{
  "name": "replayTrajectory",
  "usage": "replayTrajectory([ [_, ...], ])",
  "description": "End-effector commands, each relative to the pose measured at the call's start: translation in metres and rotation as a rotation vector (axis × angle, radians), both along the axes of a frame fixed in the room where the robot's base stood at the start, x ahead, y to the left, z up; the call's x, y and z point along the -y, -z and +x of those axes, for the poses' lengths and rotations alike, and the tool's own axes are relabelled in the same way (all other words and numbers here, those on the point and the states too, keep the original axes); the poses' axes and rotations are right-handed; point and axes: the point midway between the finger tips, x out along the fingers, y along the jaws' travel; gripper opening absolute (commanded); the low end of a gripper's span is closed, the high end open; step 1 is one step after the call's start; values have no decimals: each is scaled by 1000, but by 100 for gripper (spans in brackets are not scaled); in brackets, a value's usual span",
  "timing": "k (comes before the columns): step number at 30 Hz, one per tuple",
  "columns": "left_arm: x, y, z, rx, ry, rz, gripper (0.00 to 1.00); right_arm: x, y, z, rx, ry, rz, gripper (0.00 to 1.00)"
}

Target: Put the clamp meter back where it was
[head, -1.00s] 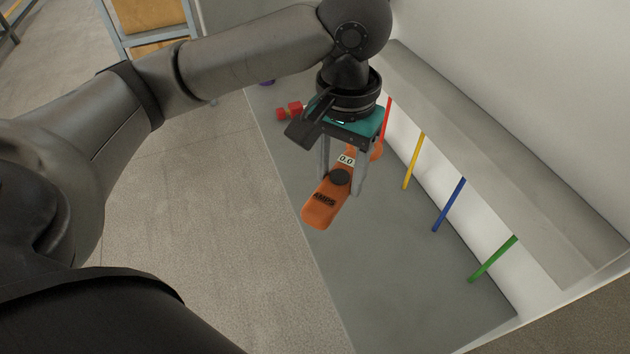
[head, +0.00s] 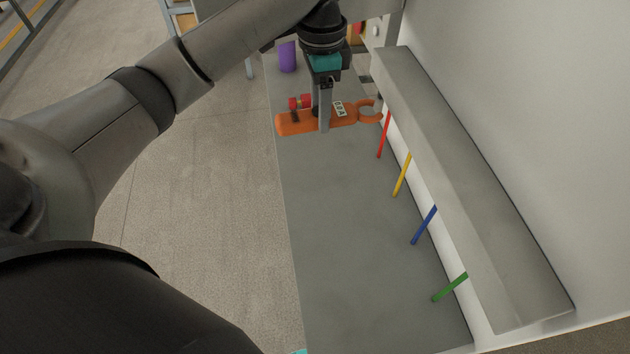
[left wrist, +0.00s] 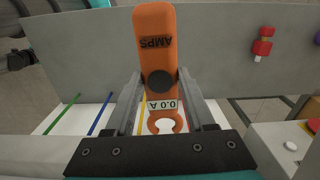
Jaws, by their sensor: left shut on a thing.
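The orange clamp meter (head: 297,122) is held in my left gripper (head: 324,125) above the grey bench, near its far end in the head view. Its ring-shaped jaw points right, toward the coloured pegs. In the left wrist view the meter (left wrist: 155,40) lies between both fingers (left wrist: 163,95), with its AMPS label, dark dial and 0.0 A display showing. Red (head: 384,135), yellow (head: 402,175), blue (head: 424,225) and green (head: 450,287) pegs stick out below the ledge, with nothing seen hanging on them.
The grey bench top (head: 350,260) is clear in its near part. A purple cylinder (head: 287,57) and a red object (head: 300,101) are at its far end. A thick grey ledge (head: 470,200) overhangs the pegs along the white wall (head: 540,120).

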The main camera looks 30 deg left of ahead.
Motion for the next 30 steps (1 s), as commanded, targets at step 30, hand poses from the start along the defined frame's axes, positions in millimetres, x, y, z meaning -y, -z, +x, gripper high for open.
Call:
replayTrajectory([
  [30, -3, 165, 3, -4, 48, 2, 0, 9, 30, 6, 10, -1, -11, 89],
])
